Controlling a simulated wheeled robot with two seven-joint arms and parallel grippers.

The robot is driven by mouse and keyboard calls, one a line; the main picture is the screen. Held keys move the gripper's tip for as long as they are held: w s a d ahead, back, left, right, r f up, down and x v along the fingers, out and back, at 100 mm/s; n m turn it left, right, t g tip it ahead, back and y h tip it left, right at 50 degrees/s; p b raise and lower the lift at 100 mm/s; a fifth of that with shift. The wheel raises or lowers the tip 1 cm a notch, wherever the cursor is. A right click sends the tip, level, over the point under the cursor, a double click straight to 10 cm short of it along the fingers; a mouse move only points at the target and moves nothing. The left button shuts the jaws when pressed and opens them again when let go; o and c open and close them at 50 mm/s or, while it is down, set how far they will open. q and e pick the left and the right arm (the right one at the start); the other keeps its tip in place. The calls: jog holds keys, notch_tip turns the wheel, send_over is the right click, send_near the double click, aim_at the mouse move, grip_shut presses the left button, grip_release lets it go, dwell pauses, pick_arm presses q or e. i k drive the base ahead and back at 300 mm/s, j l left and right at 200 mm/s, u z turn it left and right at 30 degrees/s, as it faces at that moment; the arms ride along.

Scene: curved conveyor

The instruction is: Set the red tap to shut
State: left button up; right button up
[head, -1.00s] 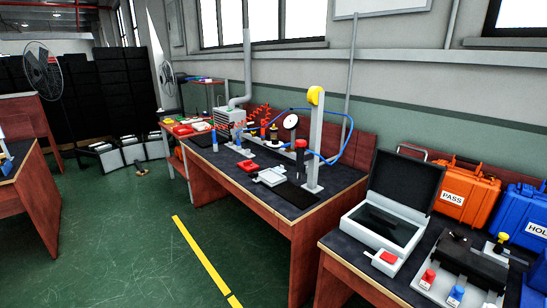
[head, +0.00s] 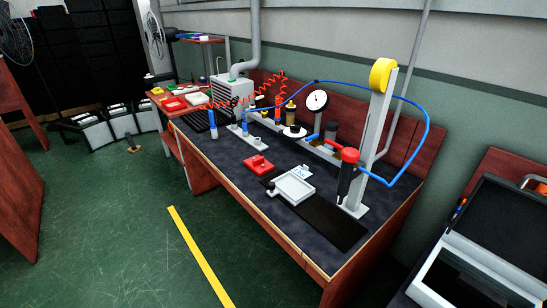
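A workbench (head: 230,158) with an air-line setup stands ahead of me. A flat red block with a raised knob (head: 258,165) lies on the bench front. A red-topped black cylinder (head: 349,155) stands by the grey post. I cannot tell for sure which red part is the tap. Neither of my grippers is in view.
A grey post (head: 370,140) with a yellow reel and looping blue hose (head: 427,130) rises at the bench's right end. An open case (head: 490,245) is at right. Green floor with a yellow line (head: 198,255) is clear in front.

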aim_at(327, 141)
jog(key=i+z, duration=0.4)
jog(key=i+j+z, duration=0.25)
jog(key=z, duration=0.2)
jog(key=i+z, duration=0.1)
jog(key=z, duration=1.1)
